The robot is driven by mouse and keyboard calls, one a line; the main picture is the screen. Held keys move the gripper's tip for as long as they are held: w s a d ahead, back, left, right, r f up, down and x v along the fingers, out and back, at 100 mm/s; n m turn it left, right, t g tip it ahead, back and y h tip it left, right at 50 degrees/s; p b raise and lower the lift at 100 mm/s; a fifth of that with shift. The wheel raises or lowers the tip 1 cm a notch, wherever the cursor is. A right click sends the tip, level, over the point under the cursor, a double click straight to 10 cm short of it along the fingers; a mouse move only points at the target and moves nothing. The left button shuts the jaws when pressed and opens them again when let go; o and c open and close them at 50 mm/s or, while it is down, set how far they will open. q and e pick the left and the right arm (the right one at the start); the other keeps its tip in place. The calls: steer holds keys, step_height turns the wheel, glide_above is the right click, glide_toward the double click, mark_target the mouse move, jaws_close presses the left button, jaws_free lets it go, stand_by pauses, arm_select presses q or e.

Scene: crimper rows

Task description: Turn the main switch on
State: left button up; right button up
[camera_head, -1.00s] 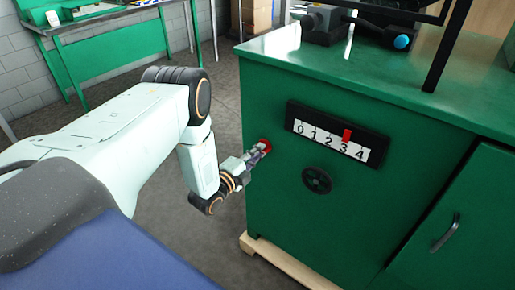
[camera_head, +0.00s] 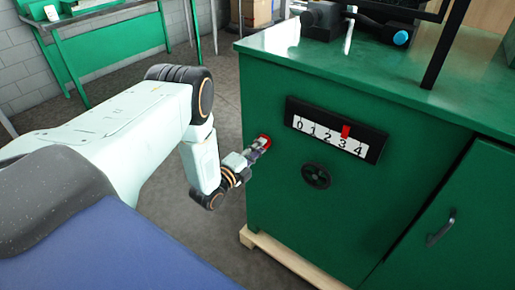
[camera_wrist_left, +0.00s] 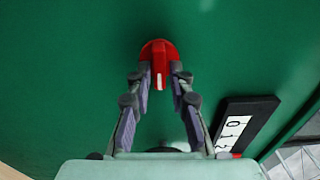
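The main switch is a red rotary knob (camera_head: 264,140) on the left side of the green cabinet's front. In the left wrist view the red knob (camera_wrist_left: 160,62) has a raised grip with a white mark pointing down. My left gripper (camera_head: 257,147) is right at the knob. In the left wrist view the fingertips of the left gripper (camera_wrist_left: 160,76) stand on either side of the grip, open, with narrow gaps seeming to remain. Whether they touch it is hard to tell. My right gripper is not in view.
The green cabinet (camera_head: 275,205) carries a black dial plate (camera_head: 336,131) numbered 0 to 4 with a red pointer near 3. Below it is a black handwheel (camera_head: 316,176). A door handle (camera_head: 442,229) sits at right. A green bench (camera_head: 105,45) stands behind left.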

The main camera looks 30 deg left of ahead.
arm_select(q)
steer(key=shift+o, duration=1.2)
steer(key=shift+a, duration=0.1)
steer(key=s, duration=1.2)
steer(key=shift+a, duration=0.45)
